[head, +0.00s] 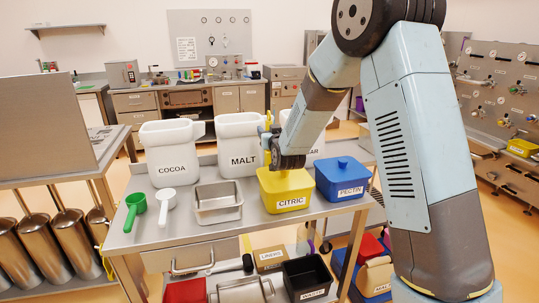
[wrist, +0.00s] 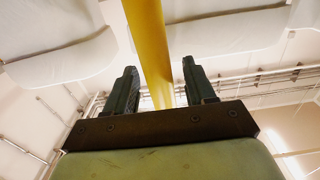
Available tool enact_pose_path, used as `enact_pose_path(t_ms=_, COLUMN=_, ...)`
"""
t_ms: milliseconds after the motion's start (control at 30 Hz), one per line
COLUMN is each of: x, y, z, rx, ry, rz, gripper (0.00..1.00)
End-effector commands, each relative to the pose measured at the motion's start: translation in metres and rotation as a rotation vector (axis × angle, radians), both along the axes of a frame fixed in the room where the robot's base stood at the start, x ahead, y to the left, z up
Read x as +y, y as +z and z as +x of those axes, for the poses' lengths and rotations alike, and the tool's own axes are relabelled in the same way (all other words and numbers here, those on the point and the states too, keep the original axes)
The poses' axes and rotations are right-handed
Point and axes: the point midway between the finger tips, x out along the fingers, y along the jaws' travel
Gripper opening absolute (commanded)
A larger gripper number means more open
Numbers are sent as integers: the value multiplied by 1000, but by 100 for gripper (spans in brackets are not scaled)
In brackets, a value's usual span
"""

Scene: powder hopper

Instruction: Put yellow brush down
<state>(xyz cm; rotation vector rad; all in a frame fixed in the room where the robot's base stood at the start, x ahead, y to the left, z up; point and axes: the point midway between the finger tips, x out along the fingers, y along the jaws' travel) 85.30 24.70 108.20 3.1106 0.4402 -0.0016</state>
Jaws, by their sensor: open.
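The yellow brush shows in the wrist view as a long yellow handle (wrist: 146,40) running from the top edge down between my fingers. Bare gaps show on both sides of it, so the fingers are spread around it. In the head view a small yellow piece (head: 269,119) shows at my gripper (head: 265,138), just above the yellow CITRIC bin and in front of the MALT bin. My gripper is open; its two dark fingers also show in the wrist view (wrist: 160,88). The brush head and what the brush rests on are hidden.
On the steel table (head: 150,238) stand white COCOA (head: 165,140) and MALT (head: 225,135) bins, the yellow CITRIC bin (head: 272,187), a blue PECTIN bin (head: 341,172), a steel tray (head: 217,213), and green (head: 135,203) and white (head: 167,198) scoops. The front left tabletop is clear.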

Motion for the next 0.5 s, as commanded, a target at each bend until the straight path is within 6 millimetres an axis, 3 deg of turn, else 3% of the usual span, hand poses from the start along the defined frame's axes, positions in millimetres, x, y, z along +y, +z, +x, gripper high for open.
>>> enact_pose_path(t_ms=67, x=0, y=0, z=0, rx=0, ry=0, rz=0, gripper=49)
enact_pose_path(t_ms=500, x=1, y=0, z=0, rx=0, ry=1, rz=0, gripper=7)
